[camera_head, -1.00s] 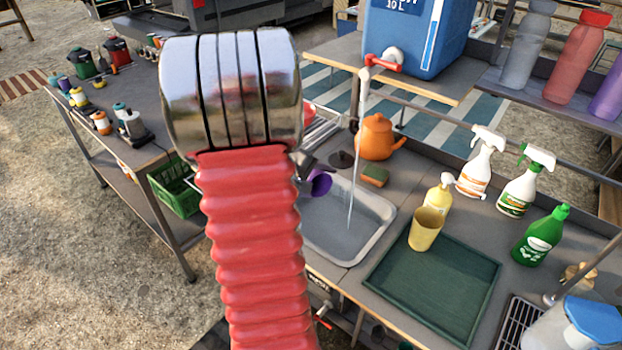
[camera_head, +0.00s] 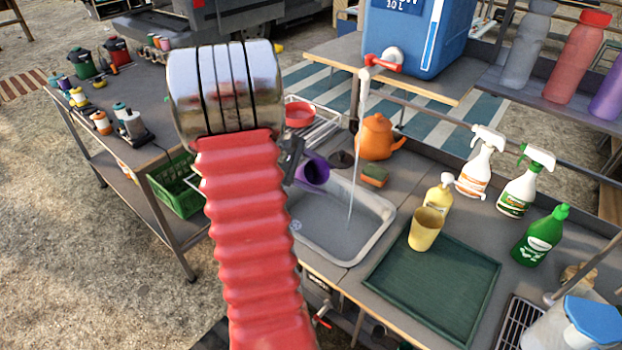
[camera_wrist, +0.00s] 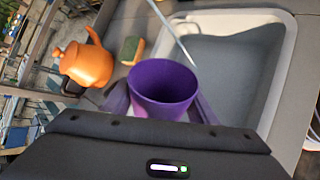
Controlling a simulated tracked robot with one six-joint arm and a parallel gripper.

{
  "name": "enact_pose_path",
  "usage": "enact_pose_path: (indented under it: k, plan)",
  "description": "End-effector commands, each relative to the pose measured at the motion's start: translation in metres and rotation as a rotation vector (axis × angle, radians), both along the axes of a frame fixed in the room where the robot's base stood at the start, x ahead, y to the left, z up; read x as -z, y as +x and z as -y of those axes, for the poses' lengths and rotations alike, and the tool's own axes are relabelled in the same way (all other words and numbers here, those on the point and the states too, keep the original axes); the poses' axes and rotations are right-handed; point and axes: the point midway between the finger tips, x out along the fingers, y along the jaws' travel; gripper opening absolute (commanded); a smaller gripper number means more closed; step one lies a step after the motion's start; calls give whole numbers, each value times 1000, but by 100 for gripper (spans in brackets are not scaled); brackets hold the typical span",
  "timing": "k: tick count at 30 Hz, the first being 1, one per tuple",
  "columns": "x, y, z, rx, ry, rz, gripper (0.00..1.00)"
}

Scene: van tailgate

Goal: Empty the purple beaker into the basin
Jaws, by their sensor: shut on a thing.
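The purple beaker (camera_head: 313,172) is tilted over the left part of the basin in the head view, its mouth facing right. In the wrist view the purple beaker (camera_wrist: 163,86) shows its open mouth; I see no contents in it. My gripper (camera_head: 292,162) is shut on the beaker and partly hidden by my arm in the head view. The basin (camera_head: 378,232) is a light grey sink set in the counter; it also shows in the wrist view (camera_wrist: 283,75). A thin stream of water falls into it from the blue container's tap (camera_head: 384,64).
An orange kettle (camera_head: 376,138) and a sponge (camera_head: 375,176) stand behind the basin. A yellow cup (camera_head: 426,230) stands on the green tray (camera_head: 440,300) to the right, near several bottles. A wire rack with a red bowl (camera_head: 299,114) is at the back left.

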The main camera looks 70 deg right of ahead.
Motion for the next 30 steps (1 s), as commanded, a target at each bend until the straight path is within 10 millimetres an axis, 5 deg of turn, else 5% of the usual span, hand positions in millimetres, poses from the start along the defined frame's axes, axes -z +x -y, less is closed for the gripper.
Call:
enact_pose_path:
  k: [30]
  plan:
    - [-26, 0, 0, 0, 596, -572, 32]
